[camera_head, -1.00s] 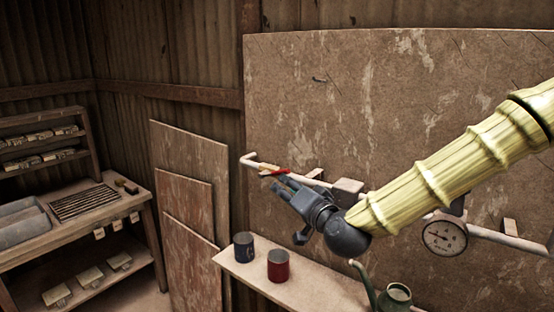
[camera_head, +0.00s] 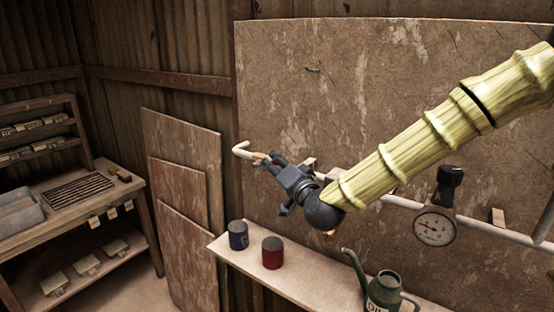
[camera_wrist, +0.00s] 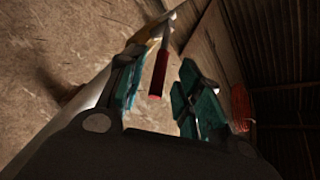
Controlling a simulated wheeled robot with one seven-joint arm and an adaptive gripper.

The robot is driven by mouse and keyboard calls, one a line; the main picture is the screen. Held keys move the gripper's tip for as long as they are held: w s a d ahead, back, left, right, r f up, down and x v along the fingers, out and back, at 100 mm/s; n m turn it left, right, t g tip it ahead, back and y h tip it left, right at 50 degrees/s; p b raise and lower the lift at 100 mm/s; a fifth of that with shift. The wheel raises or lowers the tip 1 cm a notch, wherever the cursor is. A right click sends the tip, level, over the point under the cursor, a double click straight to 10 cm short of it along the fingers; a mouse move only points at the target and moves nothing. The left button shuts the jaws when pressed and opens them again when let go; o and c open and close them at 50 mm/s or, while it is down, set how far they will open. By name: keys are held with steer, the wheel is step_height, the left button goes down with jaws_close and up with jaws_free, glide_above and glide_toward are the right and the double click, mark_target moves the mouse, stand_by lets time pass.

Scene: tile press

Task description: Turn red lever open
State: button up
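The red lever (camera_wrist: 159,75) shows in the wrist view, its red grip between the two fingers of my gripper (camera_wrist: 158,62). The fingers stand apart on either side of it, and I see no clear contact. The lever's metal part runs up to a brass-coloured fitting (camera_wrist: 155,30) on the pale pipe (camera_wrist: 85,100). In the head view my gripper (camera_head: 265,160) is at the left end of the pipe (camera_head: 241,149), by the brass fitting (camera_head: 257,156). There the red lever is hidden by my gripper.
The pipe runs along a wall board (camera_head: 400,110). A gauge (camera_head: 434,227) hangs on the right. Below, a shelf (camera_head: 315,275) holds a blue can (camera_head: 238,236), a red can (camera_head: 272,253) and a green oil can (camera_head: 383,292). Leaning boards (camera_head: 185,150) stand left.

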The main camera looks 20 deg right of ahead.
steer(key=shift+w+a+p, duration=0.15)
steer(key=shift+w+p, duration=0.15)
steer(key=shift+w, duration=0.95)
steer(key=shift+c, duration=0.4)
jaws_close()
